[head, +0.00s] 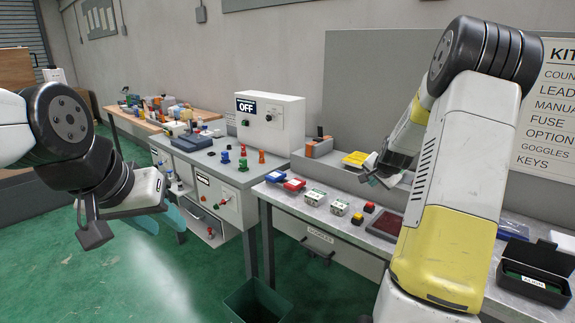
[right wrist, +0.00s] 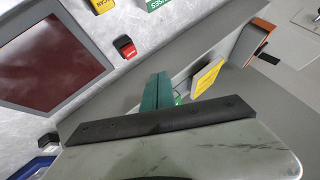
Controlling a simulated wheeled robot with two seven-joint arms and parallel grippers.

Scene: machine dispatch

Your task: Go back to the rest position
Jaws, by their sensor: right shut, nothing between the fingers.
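My left gripper (head: 158,220) hangs in the air at the left, over the green floor and in front of the grey workbench. Its teal fingers are partly hidden behind its own palm, so its opening is unclear. My right gripper (head: 382,180) is above the back of the right-hand table, near a yellow item (head: 355,159). In the right wrist view its teal fingers (right wrist: 157,92) are together with nothing between them. The right forearm hides part of the table in the head view.
The right table (head: 330,228) carries blue and red boxes, white-green blocks, red buttons and a dark red panel (head: 387,223). A black open box (head: 534,273) is at right. A white OFF machine (head: 270,122) stands on the workbench. A dark bin (head: 257,300) is on the floor.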

